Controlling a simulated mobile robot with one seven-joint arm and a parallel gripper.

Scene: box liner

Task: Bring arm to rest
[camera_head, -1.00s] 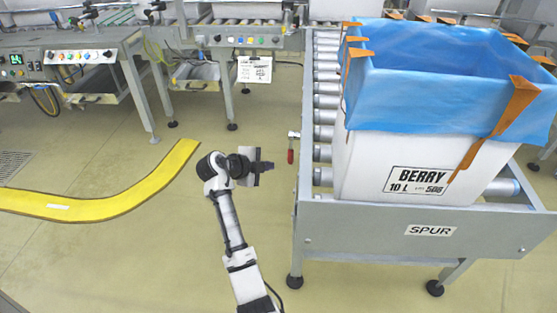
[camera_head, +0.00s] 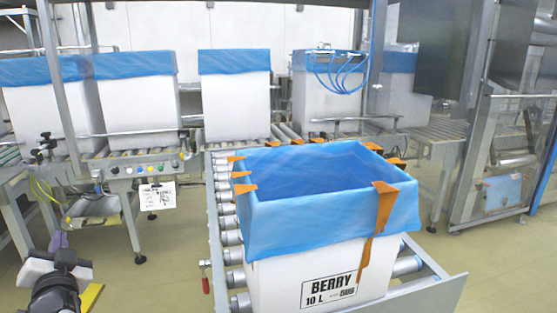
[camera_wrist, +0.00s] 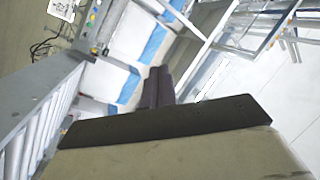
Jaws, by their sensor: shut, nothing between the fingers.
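My gripper (camera_wrist: 159,72) shows in the wrist view, its two dark fingers together and nothing between them. In the head view my arm is at the lower left corner, left of the spur conveyor and apart from it. The white box (camera_head: 290,278) marked BERRY 10 L stands upright on the spur conveyor. A blue liner (camera_head: 275,232) is folded over its rim, with orange clips (camera_head: 385,205) along the edges.
The spur conveyor's rollers (camera_head: 229,221) and side frame lie right of my arm. A red-handled clamp (camera_head: 205,277) sits at its left edge. A control panel (camera_head: 150,168) stands behind. Several lined boxes (camera_head: 235,100) line the back conveyor. Floor between is clear.

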